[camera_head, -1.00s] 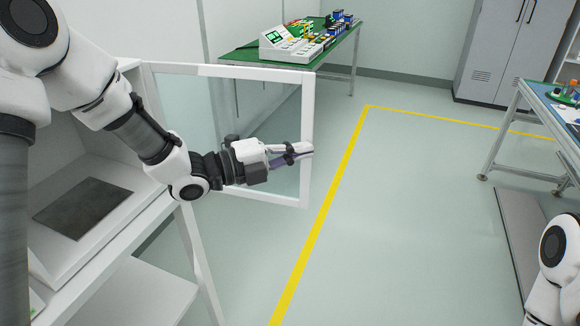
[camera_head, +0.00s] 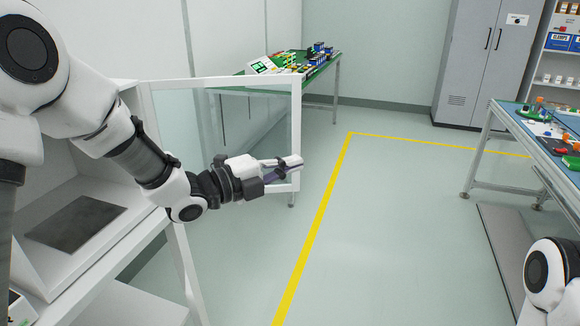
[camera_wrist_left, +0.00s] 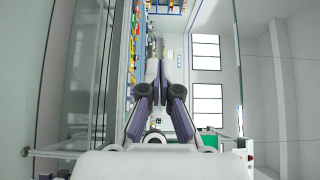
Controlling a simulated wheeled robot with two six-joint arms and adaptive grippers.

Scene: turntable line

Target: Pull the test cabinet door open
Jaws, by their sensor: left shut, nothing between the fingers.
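The test cabinet (camera_head: 110,250) is a white box on a stand at the left, with its inside visible. Its door (camera_head: 296,115), a clear pane in a white frame, stands swung wide open. My left gripper (camera_head: 293,163) is shut and empty. In the head view it overlaps the lower part of the door near its free edge; I cannot tell whether it touches the frame. The left wrist view shows the two purple-grey fingers (camera_wrist_left: 160,72) close together with nothing between them. The door's handle is not clearly visible. My right gripper is out of view.
A dark plate (camera_head: 75,222) lies inside the cabinet. A green-topped table (camera_head: 325,68) with devices stands behind the door. A grey locker (camera_head: 480,65) is at the back, a blue-topped workbench (camera_head: 520,118) at the right. The floor between is clear, with yellow lines (camera_head: 318,220).

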